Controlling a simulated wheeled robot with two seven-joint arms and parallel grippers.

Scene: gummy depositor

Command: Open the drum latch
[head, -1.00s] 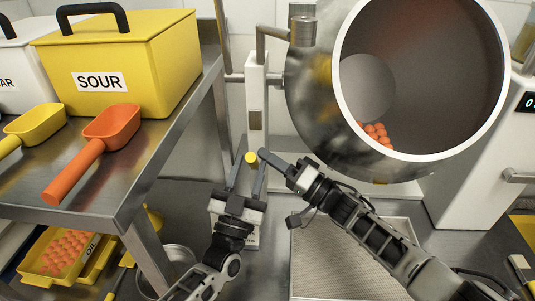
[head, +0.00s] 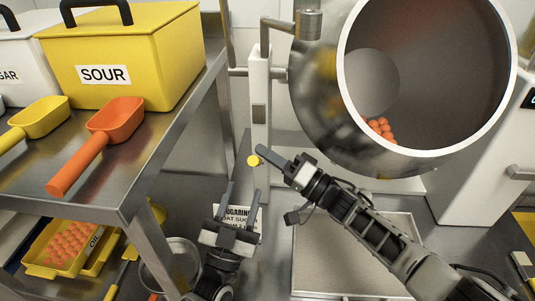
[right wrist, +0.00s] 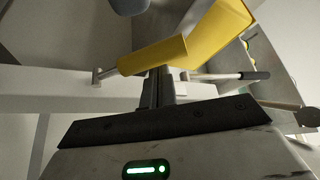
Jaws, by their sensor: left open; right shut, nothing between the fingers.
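The drum (head: 320,100) is a round metal vessel with a white-rimmed mouth and orange gummies inside. The yellow knob (head: 253,160) sits in front of the white post left of the drum; I take it to be the latch's knob. In the right wrist view a yellow cylinder (right wrist: 152,56) on a metal rod crosses just beyond my fingers. My right gripper (head: 264,152) is shut and empty, its tip right beside the knob; whether they touch is unclear. My left gripper (head: 241,188) is open and empty, below the knob and apart from it.
A metal shelf (head: 150,165) at left holds the yellow SOUR box (head: 130,60), an orange scoop (head: 108,130) and a yellow scoop (head: 40,117). A round metal container (head: 180,252) stands below. A printed sign (head: 240,212) is behind my left gripper. A mesh tray (head: 330,265) lies under my right arm.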

